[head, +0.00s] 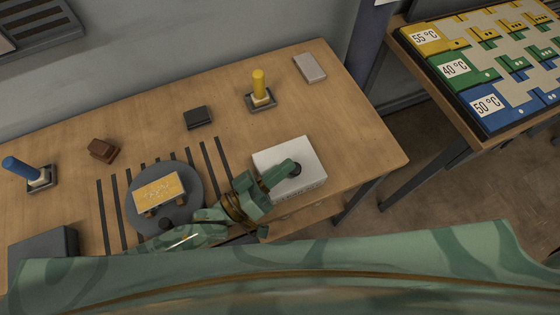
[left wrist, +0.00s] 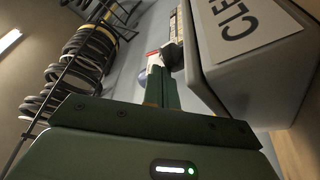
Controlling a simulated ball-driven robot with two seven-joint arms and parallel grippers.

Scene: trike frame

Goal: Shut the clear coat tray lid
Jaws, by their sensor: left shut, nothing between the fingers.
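The clear coat tray is a white box (head: 272,157) near the right front of the wooden table in the head view. Its top looks flat and level, with a dark round knob (head: 296,169) on it; I cannot tell a gap under the lid. My left gripper (head: 284,172) is shut and empty, its fingertips beside the knob and partly hiding the box top. In the left wrist view the fingers (left wrist: 154,75) reach to the dark knob (left wrist: 173,57), close to or touching it. A box face there bears a label (left wrist: 245,25) reading "CLE". My right gripper is not in view.
A dark round turntable (head: 133,210) carries a yellow plate (head: 160,190) left of my gripper. A yellow handle (head: 258,84), a dark block (head: 198,118) and a grey block (head: 310,68) stand behind. A temperature board (head: 490,60) lies on the right table. The table right of the tray is clear.

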